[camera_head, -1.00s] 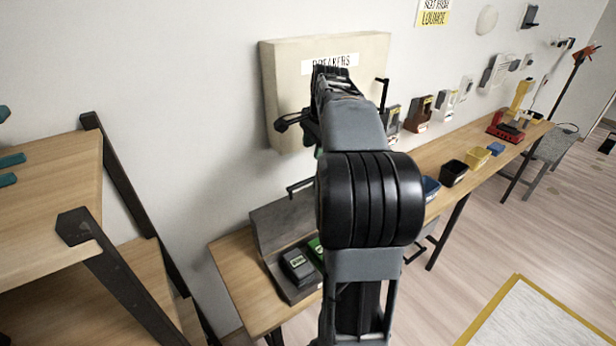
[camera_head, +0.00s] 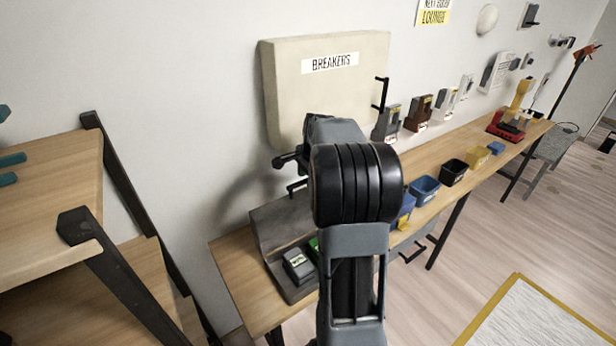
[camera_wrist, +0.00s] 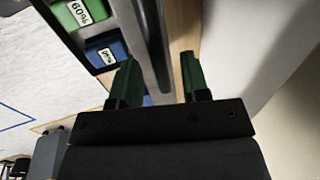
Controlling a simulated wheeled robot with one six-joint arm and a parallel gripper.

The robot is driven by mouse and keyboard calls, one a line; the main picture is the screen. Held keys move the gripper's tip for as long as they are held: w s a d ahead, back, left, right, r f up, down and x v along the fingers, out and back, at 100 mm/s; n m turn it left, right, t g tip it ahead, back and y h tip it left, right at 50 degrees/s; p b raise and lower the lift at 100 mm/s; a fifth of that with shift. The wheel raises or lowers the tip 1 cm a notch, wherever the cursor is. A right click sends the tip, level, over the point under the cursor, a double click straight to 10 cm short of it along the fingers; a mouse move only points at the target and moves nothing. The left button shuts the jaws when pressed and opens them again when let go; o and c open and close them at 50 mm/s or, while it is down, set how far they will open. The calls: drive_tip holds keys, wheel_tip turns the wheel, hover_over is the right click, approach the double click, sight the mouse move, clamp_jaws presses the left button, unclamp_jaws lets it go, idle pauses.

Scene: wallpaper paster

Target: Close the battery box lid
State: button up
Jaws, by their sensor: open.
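The battery box (camera_head: 290,285) is a dark grey tray on the wooden bench. In the wrist view, a green battery marked 60% (camera_wrist: 80,12) and a blue battery (camera_wrist: 106,54) sit beside the grey lid (camera_wrist: 153,40). My gripper (camera_wrist: 158,57) is open, its green fingers appearing on either side of the lid; contact cannot be told. My arm hides the fingertips in the head view.
A beige breaker box (camera_head: 325,90) hangs on the wall above the battery box. A wooden shelf unit (camera_head: 60,190) stands at the left.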

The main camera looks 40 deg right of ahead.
clamp_jaws()
idle(0.3)
